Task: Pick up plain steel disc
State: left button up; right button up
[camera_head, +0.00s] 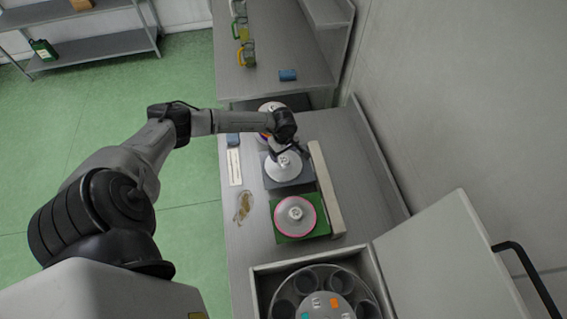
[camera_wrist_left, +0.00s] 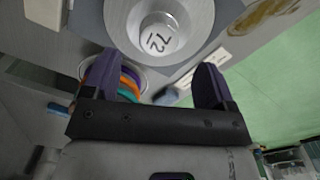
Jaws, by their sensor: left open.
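The plain steel disc (camera_head: 276,172) lies on a dark grey mat (camera_head: 303,182) on the bench; it has a raised pale hub. In the left wrist view the disc (camera_wrist_left: 200,14) is at the top, its hub marked "72". My left gripper (camera_head: 287,150) is at the disc's far side, partly hidden by the wrist. In the left wrist view its two fingers (camera_wrist_left: 155,78) are wide apart with nothing between them, and the hub shows beyond them. My right gripper is not in view.
A red-rimmed disc (camera_head: 281,218) lies on a green mat (camera_head: 291,237) nearer me. A stack with coloured rims (camera_wrist_left: 128,86) stands close to the left finger. A pale bar (camera_head: 326,190) runs along the right. An open-lidded machine (camera_head: 260,281) stands at the front.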

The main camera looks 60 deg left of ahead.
aim_at(283, 159)
pick_arm(q)
jog(key=shift+a+f+p, duration=0.15)
jog(key=shift+f+p, duration=0.45)
jog(key=shift+f, duration=2.5)
jog(key=c, duration=0.7)
